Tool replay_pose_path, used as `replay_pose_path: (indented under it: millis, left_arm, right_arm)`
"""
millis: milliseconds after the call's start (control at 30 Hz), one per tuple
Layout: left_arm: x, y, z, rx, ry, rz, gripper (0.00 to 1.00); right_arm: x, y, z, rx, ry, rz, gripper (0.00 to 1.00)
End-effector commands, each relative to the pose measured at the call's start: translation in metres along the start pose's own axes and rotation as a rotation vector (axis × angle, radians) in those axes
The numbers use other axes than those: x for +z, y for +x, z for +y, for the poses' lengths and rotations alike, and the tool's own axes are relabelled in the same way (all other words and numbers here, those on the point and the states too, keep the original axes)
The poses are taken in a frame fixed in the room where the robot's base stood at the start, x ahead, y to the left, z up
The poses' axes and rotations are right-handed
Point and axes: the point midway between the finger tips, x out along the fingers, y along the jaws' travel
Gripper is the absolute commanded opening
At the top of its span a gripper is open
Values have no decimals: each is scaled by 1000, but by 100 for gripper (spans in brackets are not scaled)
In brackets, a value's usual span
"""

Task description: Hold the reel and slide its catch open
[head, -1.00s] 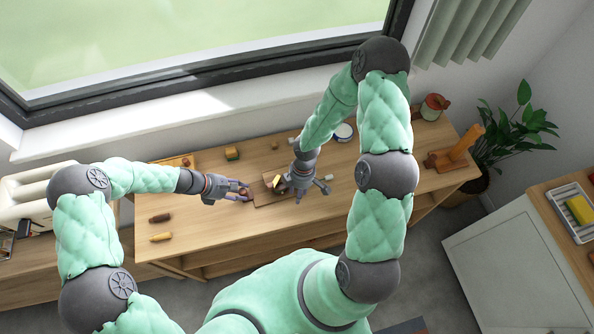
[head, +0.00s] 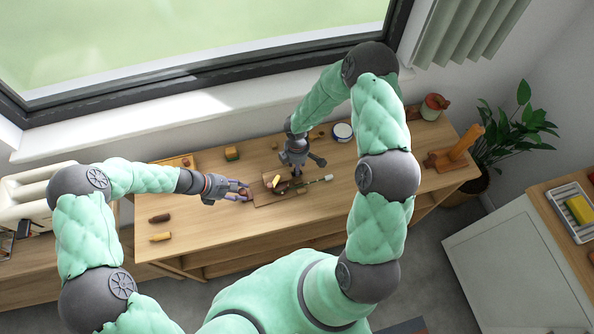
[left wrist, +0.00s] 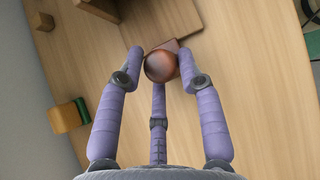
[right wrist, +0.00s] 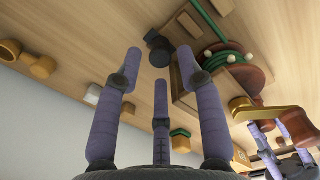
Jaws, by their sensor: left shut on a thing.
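The reel (head: 281,187) is a red-brown piece on a wooden board (head: 262,200) in the middle of the table. In the right wrist view, the reel (right wrist: 252,78) shows green line and a brass-coloured arm (right wrist: 268,115). I cannot make out its catch for certain. My left gripper (head: 246,192) is shut on a rounded brown grip (left wrist: 160,67) at the reel's left. The right wrist view also shows this grip (right wrist: 299,127). My right gripper (right wrist: 160,58) has its fingers apart, with no thing held, above and just behind the reel. A small dark grey piece lies beyond its fingertips.
A green stick with a white tip (head: 328,177) lies right of the reel. Small wooden pieces (head: 160,237) lie at the left. The front right of the table is clear.

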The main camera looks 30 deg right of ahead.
Motion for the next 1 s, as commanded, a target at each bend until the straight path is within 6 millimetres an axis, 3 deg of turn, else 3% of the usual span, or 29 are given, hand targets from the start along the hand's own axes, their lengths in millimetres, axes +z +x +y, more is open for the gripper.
replay_pose_path:
  millis: [200, 600, 633, 767, 1000]
  left_arm:
    - [0, 1, -1, -1, -1, 0, 0]
    - [0, 1, -1, -2, -1, 0, 0]
    - [0, 1, -1, -2, -1, 0, 0]
    - [0, 1, -1, -2, -1, 0, 0]
    - [0, 1, -1, -2, -1, 0, 0]
  right_arm:
    - [0, 18, 0, 0, -1, 0, 38]
    - [0, 23, 0, 0, 0, 1, 38]
    - [0, 23, 0, 0, 0, 1, 36]
    - [0, 23, 0, 0, 0, 1, 0]
    - [0, 23, 0, 0, 0, 1, 0]
